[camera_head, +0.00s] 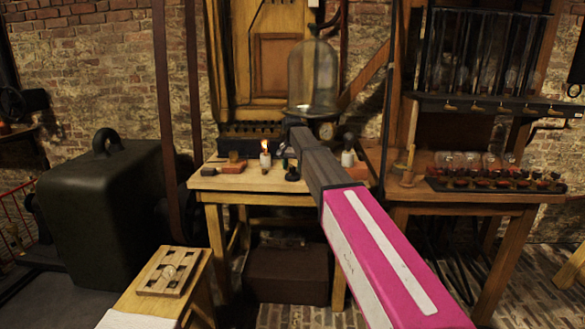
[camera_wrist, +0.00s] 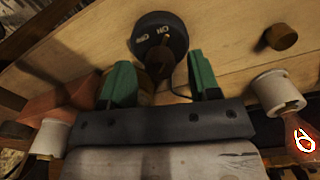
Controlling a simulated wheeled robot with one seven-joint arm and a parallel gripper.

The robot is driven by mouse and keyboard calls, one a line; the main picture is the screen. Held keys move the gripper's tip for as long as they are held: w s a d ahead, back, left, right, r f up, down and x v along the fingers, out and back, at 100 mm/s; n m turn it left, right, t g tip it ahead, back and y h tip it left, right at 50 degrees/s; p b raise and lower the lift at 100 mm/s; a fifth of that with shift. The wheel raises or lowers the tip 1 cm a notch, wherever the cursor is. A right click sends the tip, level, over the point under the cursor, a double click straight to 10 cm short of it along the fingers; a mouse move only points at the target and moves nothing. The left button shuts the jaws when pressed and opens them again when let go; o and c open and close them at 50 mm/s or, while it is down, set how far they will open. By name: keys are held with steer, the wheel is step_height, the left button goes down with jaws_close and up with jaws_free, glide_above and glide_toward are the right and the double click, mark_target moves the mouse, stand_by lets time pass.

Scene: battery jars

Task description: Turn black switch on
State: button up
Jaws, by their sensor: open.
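The black switch (camera_wrist: 152,28) shows at the top of the wrist view, a round dark body with pale ON and OFF style lettering. In the head view a small black switch (camera_head: 292,174) stands on the wooden table (camera_head: 240,181). My gripper (camera_wrist: 159,62) has two green fingers spread apart with nothing held between them. The lower part of the switch lies between and just beyond the fingertips; I cannot tell whether they touch it.
A white socket (camera_wrist: 277,90) with a glowing bulb (camera_wrist: 302,138) is close on the right in the wrist view. A round wooden knob (camera_wrist: 281,36) is above it. Another white socket (camera_wrist: 48,138) is at left. A glass bell jar (camera_head: 313,75) stands behind the table.

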mark_target(292, 167)
step_height(292, 167, up, 10)
steer(key=shift+r, duration=0.15)
stand_by(0.3)
